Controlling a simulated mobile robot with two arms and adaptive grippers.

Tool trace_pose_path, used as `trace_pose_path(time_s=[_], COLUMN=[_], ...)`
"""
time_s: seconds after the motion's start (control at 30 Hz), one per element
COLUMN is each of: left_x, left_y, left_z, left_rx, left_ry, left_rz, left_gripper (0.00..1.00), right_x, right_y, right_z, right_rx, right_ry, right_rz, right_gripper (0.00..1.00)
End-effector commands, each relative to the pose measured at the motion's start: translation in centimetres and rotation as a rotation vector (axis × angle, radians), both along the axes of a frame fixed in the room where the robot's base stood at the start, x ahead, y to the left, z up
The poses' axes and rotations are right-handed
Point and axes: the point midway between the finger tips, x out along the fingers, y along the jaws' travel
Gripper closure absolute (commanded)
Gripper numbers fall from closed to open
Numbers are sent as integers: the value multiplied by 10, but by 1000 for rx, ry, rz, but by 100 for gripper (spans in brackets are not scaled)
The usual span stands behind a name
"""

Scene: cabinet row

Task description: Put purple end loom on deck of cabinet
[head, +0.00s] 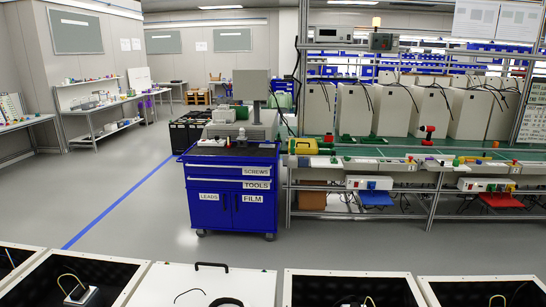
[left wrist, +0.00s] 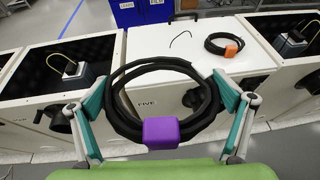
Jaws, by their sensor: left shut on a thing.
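The purple end loom (left wrist: 161,132) is a coiled black cable with a purple block at its near side. In the left wrist view my left gripper (left wrist: 164,92), with teal fingers, is shut on the coil, one finger at each side. The coil is in front of the white cabinet marked FIVE (left wrist: 146,103) and covers part of its deck. I cannot tell its height above the deck. A second black coil with an orange end (left wrist: 231,46) lies on the white deck (left wrist: 195,35). The deck also shows in the head view (head: 225,285). Neither gripper shows in the head view.
Open cabinets with dark interiors stand left (left wrist: 60,70) and right (left wrist: 265,28) of the deck, with small devices and yellow wires inside. A thin black wire (left wrist: 181,38) is on the deck. A blue tool cart (head: 230,195) stands beyond the cabinets, with clear floor to its left.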

Motion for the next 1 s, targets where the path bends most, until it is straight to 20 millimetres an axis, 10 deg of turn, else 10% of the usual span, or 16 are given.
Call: trace_pose_path(time_s=[0.7, 1.0], left_x=[-71, -79], left_y=[-209, -224], left_z=[117, 130], left_rx=[4, 0], left_ry=[-7, -19], left_rz=[-725, -788], left_gripper=[33, 33], right_x=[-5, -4], right_y=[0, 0], right_z=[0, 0], right_rx=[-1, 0], right_ry=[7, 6], right_rz=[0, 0], right_gripper=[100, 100])
